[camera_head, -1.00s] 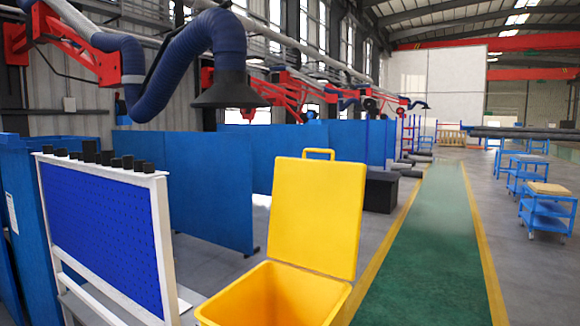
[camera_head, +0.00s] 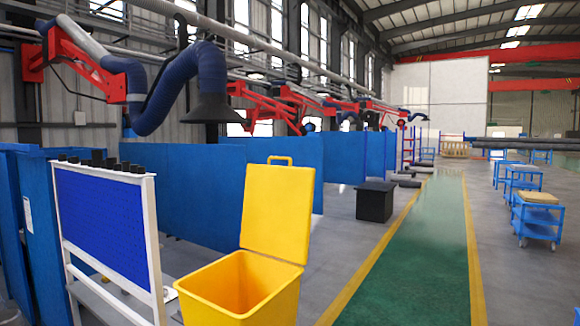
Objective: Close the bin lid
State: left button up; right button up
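The yellow bin (camera_head: 240,285) stands in the lower middle of the head view, its open top facing up. Its yellow lid (camera_head: 277,212) stands upright, tilted slightly back, along the bin's far right edge. A yellow handle (camera_head: 280,160) sticks up from the lid's top edge. The inside of the bin that shows looks empty; its lower part is cut off by the picture's bottom edge. Neither of my grippers is in view.
A blue pegboard (camera_head: 105,225) in a white frame stands left of the bin. Blue partitions (camera_head: 195,190) stand behind. A black box (camera_head: 375,202) sits farther back. The green walkway (camera_head: 415,270) with yellow edges is clear on the right; blue carts (camera_head: 538,222) stand beyond it.

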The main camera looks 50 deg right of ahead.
aim_at(278, 203)
jog(key=z, duration=0.7)
jog(key=i, duration=0.65)
jog(key=z, duration=0.9)
jog(key=i, duration=0.65)
